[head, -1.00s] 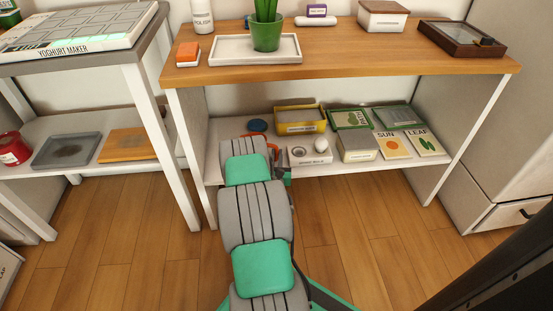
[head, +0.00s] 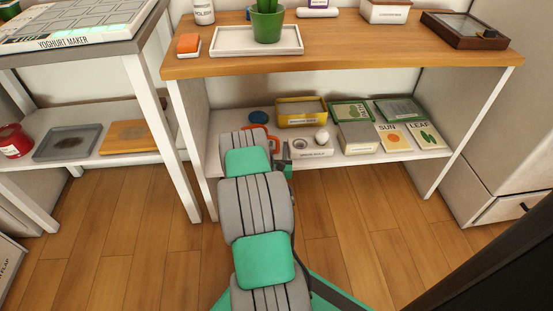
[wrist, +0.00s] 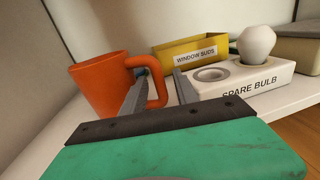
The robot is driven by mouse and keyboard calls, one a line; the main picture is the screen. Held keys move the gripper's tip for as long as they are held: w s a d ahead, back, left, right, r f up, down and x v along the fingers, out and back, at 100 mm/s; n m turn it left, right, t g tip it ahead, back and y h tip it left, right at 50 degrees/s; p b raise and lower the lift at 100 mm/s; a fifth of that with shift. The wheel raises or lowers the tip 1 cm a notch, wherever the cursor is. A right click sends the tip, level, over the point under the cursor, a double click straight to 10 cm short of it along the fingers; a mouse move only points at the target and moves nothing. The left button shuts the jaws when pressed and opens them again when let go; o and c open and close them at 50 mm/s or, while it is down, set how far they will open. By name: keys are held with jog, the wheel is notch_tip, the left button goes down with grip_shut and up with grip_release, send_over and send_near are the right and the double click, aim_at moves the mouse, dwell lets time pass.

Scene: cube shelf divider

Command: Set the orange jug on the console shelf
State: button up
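The orange jug (wrist: 98,86) stands upright on the lower shelf (wrist: 218,121) of the console, at the left in the wrist view. Its handle points right, toward my gripper (wrist: 161,73). My gripper's two fingers are apart, with the handle between them. The left finger reaches into the handle loop; the right finger is outside it, with a gap visible. In the head view only part of the orange jug (head: 258,131) shows, behind my arm, which hides the rest and most of my gripper.
A blue round item (head: 258,116) lies behind the jug. A grey box (head: 358,138) and seed packets (head: 393,138) fill the shelf's right. The wooden top (head: 350,50) is above.

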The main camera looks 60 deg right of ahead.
jog(key=b+v, duration=0.1)
jog(key=v, duration=1)
jog(key=w+d+r+m+g, duration=0.2)
jog(key=w+r+m+g, duration=0.35)
jog(key=m, duration=0.85)
jog(key=w+a+r+m+y, duration=0.2)
jog(key=w+a+m+y, duration=0.15)
jog(key=a, duration=0.35)
jog(key=w+a+r+m+y, duration=0.1)
jog(key=w+a+m+y, duration=0.2)
jog(key=a, duration=0.4)
jog(key=s+a+r+m+y, duration=0.1)
jog(key=s+a+r+y, duration=0.1)
jog(key=a, duration=0.7)
jog(key=s+a+r+m+g+y, duration=0.1)
jog(key=s+a+y, duration=0.3)
jog(key=a, duration=0.6)
jog(key=s+a+r+m+y, duration=0.1)
jog(key=s+a+r+y, duration=0.2)
jog(key=s+a, duration=0.3)
jog(key=a, duration=0.3)
jog(key=shift+s+a+r+m+g, duration=0.25)
jog(key=shift+a+m+g, duration=0.1)
jog(key=shift+a, duration=0.05)
jog(key=shift+d, duration=0.1)
